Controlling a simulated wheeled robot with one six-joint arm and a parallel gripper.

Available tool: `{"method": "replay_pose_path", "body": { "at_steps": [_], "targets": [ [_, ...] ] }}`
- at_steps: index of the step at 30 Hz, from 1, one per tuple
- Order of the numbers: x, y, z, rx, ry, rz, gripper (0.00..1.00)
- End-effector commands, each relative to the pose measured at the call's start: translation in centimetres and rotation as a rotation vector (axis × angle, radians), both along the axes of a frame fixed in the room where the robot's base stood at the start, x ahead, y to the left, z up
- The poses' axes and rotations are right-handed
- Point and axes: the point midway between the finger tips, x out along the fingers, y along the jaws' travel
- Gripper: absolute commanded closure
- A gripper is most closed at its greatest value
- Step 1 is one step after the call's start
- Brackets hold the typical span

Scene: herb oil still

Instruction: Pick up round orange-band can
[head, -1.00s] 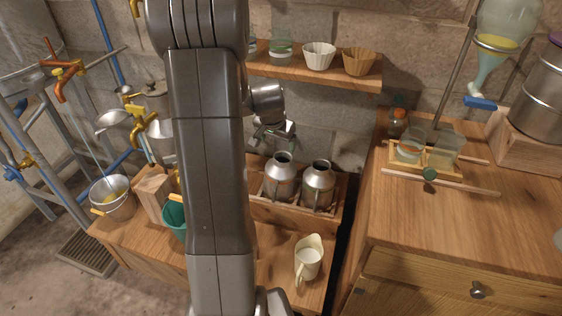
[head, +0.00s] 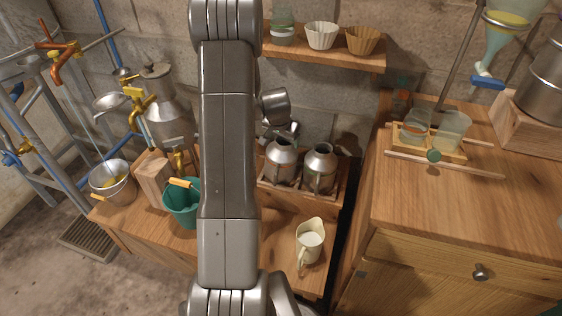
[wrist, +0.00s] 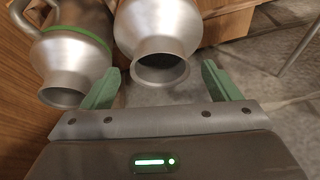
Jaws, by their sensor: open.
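Two metal cans with narrow necks stand side by side in a wooden rack in the head view, a left can (head: 281,172) and a right can (head: 319,176). In the wrist view one can (wrist: 157,30) has its open mouth between my fingers, apart from them; no orange band shows on it. The other can (wrist: 72,55), at the left there, carries a green band. My gripper (wrist: 160,68) is open and empty, its green fingers spread at the mouth of the first can. In the head view my arm partly hides the gripper, just above the left can.
A cream jug (head: 310,245) stands in front of the rack. A teal bucket (head: 183,203) is to the left. A shelf (head: 330,58) with cups hangs above the cans. A wooden cabinet (head: 440,205) with glass beakers closes off the right.

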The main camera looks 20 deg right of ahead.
Motion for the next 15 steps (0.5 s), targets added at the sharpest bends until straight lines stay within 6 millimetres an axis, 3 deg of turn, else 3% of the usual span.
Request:
{"method": "replay_pose_path", "body": {
  "at_steps": [4, 12, 15],
  "targets": [
    [0.52, -0.33, -1.52, 0.000, 0.000, 0.000, 0.17],
    [0.64, -0.40, -1.71, -0.001, -0.001, 0.000, 0.17],
    [0.63, -0.39, -1.70, -0.001, -0.001, 0.000, 0.35]
  ]
}}
